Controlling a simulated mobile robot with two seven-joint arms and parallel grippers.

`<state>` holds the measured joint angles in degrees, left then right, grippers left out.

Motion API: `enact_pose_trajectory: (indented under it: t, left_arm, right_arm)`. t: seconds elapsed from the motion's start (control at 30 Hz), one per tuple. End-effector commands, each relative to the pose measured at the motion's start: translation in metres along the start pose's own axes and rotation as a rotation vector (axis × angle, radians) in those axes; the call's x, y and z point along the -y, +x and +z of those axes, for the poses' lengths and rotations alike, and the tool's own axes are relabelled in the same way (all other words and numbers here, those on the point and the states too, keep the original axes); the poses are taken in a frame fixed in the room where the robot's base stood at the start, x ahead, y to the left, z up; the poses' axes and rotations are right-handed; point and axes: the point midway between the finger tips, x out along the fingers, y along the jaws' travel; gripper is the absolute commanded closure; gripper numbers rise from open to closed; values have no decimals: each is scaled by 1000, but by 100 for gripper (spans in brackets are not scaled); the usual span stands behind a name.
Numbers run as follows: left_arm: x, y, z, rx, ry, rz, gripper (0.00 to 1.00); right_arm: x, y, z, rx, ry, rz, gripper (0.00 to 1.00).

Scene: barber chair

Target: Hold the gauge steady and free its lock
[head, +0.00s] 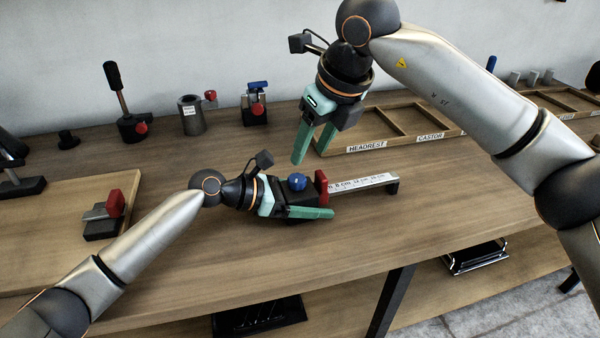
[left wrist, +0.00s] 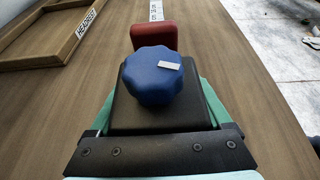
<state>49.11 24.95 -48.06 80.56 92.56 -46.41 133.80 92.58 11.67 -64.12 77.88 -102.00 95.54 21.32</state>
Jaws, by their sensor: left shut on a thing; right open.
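The gauge has a dark block body, a blue knob (head: 297,182), a red slider (head: 322,188) and a white ruler (head: 360,183) that ends in a dark foot at the right. It lies on the wooden bench. My left gripper (head: 308,212) is shut around the dark body, a finger along each side. In the left wrist view the blue knob (left wrist: 153,74) stands on top of the dark block (left wrist: 160,115), with the red slider (left wrist: 154,35) behind it. My right gripper (head: 312,144) is open and empty, pointing down above and behind the gauge, apart from the knob.
A wooden tray (head: 345,147) with compartments labelled HEADREST and CASTOR stands behind at the right. Several fixtures line the back, including a grey cylinder (head: 191,115) and a blue-topped clamp (head: 255,104). A red-tipped block (head: 105,214) sits on a board at left. The front bench is clear.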

Motion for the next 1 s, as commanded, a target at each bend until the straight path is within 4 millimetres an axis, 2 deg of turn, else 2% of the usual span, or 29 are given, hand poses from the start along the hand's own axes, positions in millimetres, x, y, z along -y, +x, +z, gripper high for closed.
enact_pose_trajectory:
  t: [0.03, 0.2, 0.4, 0.6, 0.83, 1.0]
  left_arm:
    - [0, 0, 0, -1, 0, 1, 100]
    - [0, 0, 0, -1, 0, 0, 100]
    - [0, 0, 0, -1, 0, 0, 100]
    - [0, 0, 0, -1, 0, 0, 100]
    - [0, 0, 0, -1, 0, 0, 100]
    - [0, 0, 0, -1, 0, 0, 100]
  right_arm:
    - [0, 13, -1, -3, 0, 1, 46]
    - [0, 47, -1, -2, 2, 1, 46]
    - [0, 75, 0, -1, 2, -1, 46]
    - [0, 85, 0, 1, 2, -2, 46]
    - [1, 85, 0, 1, 2, -3, 46]
    - [1, 85, 0, 1, 2, -2, 64]
